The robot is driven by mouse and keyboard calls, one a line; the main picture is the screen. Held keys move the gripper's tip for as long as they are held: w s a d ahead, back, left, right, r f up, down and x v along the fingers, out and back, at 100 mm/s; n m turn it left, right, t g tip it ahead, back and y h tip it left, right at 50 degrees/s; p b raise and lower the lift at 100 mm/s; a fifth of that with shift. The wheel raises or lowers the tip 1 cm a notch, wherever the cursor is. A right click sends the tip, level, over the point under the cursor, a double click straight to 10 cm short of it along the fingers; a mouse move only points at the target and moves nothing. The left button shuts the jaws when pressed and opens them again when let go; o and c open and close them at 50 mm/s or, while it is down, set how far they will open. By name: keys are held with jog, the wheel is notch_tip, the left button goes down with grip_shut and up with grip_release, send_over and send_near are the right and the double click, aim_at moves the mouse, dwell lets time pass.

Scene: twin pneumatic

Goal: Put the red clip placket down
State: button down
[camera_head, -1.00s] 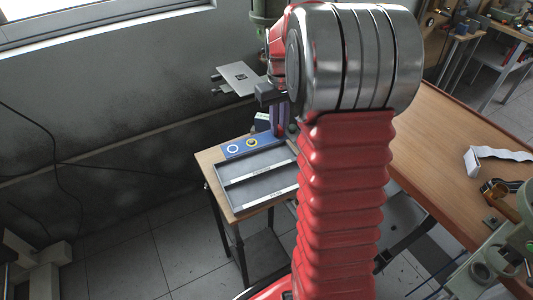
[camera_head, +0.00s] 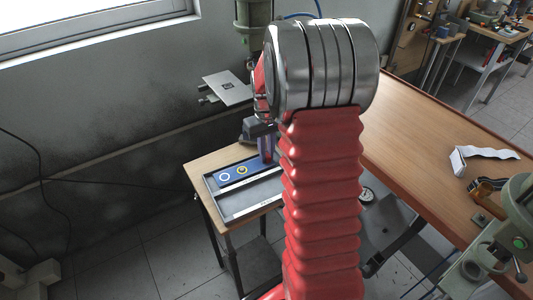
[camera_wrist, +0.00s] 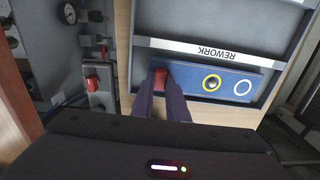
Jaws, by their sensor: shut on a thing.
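The red clip placket is a blue plate (camera_wrist: 222,83) with a yellow ring, a white ring and a red clip (camera_wrist: 160,77) at its left end in the wrist view. My gripper (camera_wrist: 160,88) is shut on the red clip. The plate lies lengthwise within the walls of the grey tray (camera_wrist: 142,22), beside the strip marked REWORK (camera_wrist: 205,50). In the head view the placket (camera_head: 232,175) is at the back of the tray (camera_head: 226,217), under my gripper (camera_head: 266,160). I cannot tell whether it touches the tray floor.
The tray stands on a small wooden table (camera_head: 200,168). A grey panel with a gauge and red switches (camera_wrist: 92,80) is close on the left in the wrist view. A larger wooden bench (camera_head: 415,130) is on the right in the head view.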

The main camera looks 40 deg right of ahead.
jog(key=shift+f, duration=0.2)
jog(key=shift+f, duration=0.1)
jog(key=c, duration=1.7)
grip_release()
jog(key=shift+c, duration=0.2)
notch_tip(320, 180, up, 12)
jog(key=shift+a, duration=0.1)
